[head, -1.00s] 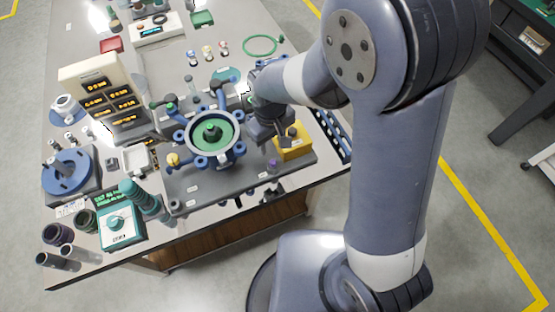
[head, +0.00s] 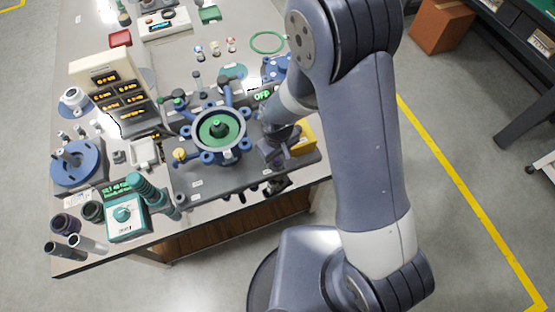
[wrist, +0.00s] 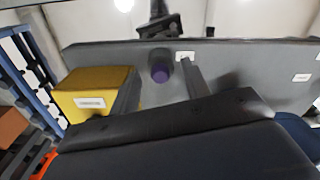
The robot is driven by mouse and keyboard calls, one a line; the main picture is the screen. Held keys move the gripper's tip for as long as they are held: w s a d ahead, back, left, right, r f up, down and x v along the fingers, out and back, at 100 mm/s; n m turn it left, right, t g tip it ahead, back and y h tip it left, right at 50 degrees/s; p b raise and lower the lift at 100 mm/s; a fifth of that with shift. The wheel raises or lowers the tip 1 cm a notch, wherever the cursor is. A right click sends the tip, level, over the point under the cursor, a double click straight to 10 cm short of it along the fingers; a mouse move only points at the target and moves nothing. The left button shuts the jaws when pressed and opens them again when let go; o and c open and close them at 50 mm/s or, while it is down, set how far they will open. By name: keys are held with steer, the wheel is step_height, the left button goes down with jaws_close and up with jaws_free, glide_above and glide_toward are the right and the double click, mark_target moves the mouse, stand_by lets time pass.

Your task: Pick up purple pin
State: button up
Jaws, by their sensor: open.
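The purple pin (wrist: 160,72) shows in the wrist view as a short purple cylinder at the dark grey base plate (wrist: 240,62). It lies in line with the gap between my two fingers. My gripper (wrist: 161,84) is open, with one finger on each side of the pin in the picture; I cannot tell whether the fingers are level with it. In the head view my gripper (head: 277,160) is low over the right front part of the plate and hides the pin.
A yellow block (wrist: 95,92) stands just left of the pin in the wrist view; it also shows in the head view (head: 304,138). A blue flanged fixture with a green centre (head: 219,129) stands left of my gripper. A blue rack (wrist: 25,65) lies beyond the yellow block.

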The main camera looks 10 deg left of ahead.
steer(key=shift+c, duration=0.5)
jaws_close()
